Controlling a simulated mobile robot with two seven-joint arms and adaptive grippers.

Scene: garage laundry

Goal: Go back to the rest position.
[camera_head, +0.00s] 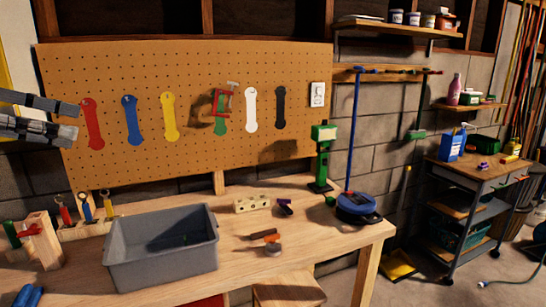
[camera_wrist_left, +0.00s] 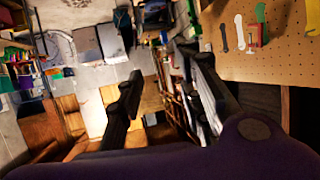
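My left gripper (camera_head: 76,122) comes in at the left edge of the head view, raised in front of the pegboard's left side and above the workbench (camera_head: 330,232). In the left wrist view my left gripper (camera_wrist_left: 162,62) has its two dark fingers spread apart with nothing between them. It touches nothing that I can see. My right gripper is not in either view.
A grey bin (camera_head: 160,275), a green drill-press-like tool (camera_head: 321,160) and a blue round device (camera_head: 358,206) stand on the bench. Colored wrench shapes hang on the pegboard (camera_head: 300,75). A cart (camera_head: 480,175) stands at right. Open floor lies at lower right.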

